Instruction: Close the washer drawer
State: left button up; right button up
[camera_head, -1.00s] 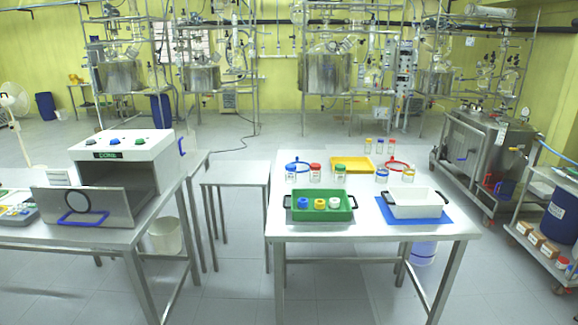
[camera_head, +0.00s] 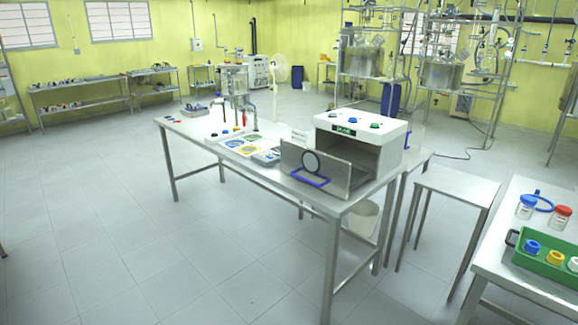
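The washer (camera_head: 362,126) is a white box with coloured knobs on top and a dark green label, standing at the right end of the long steel table. Its drawer (camera_head: 335,178) is pulled out toward the front. The grey drawer front bears a dark ring and a blue handle (camera_head: 310,177). The dark opening of the washer shows behind the drawer front. Neither of my grippers is in view.
The long steel table (camera_head: 245,168) also holds trays and a stand. A small bare table (camera_head: 455,187) stands to its right. The worktable (camera_head: 520,275) at the right edge holds jars and a green tray (camera_head: 545,262). Floor in front and left is clear.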

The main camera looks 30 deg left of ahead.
aim_at(338, 176)
jog(key=u, duration=0.95)
